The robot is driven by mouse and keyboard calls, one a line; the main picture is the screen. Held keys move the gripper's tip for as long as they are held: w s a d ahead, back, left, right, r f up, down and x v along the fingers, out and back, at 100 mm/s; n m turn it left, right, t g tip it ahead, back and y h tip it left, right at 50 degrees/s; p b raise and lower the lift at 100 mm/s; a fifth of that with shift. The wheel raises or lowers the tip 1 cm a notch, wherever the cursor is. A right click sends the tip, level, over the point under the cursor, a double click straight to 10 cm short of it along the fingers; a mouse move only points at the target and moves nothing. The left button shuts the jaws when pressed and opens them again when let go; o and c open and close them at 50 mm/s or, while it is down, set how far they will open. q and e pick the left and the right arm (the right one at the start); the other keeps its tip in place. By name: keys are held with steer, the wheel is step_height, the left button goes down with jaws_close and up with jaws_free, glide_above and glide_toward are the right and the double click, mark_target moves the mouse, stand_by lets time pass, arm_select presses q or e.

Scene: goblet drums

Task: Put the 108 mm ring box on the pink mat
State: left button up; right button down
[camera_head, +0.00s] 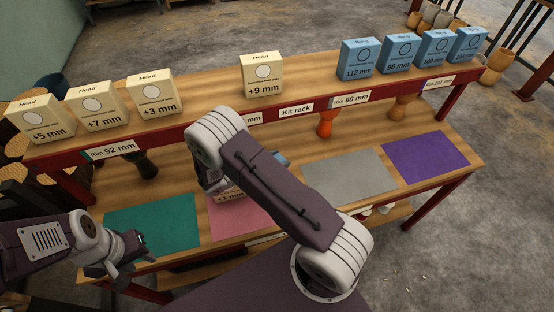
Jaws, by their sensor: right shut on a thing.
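The pink mat (226,226) lies on the lower shelf between the teal and grey mats, partly covered by my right arm. A cream box marked +1 mm (232,197) stands at its back part, mostly hidden. My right gripper (224,186) reaches down over that area, its jaws largely hidden behind my forearm. My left gripper (122,266) is empty and looks open, at the front edge beside the teal mat.
Cream head boxes (98,103) and several blue ring boxes (360,59) stand on the upper rack. Goblet drums (326,122) hang beneath its red rail. The teal (150,229), grey (349,177) and purple (426,155) mats look bare where visible.

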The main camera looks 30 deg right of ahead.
steer(key=shift+f, duration=0.1)
steer(key=shift+f, duration=0.15)
steer(key=c, duration=0.7)
jaws_free()
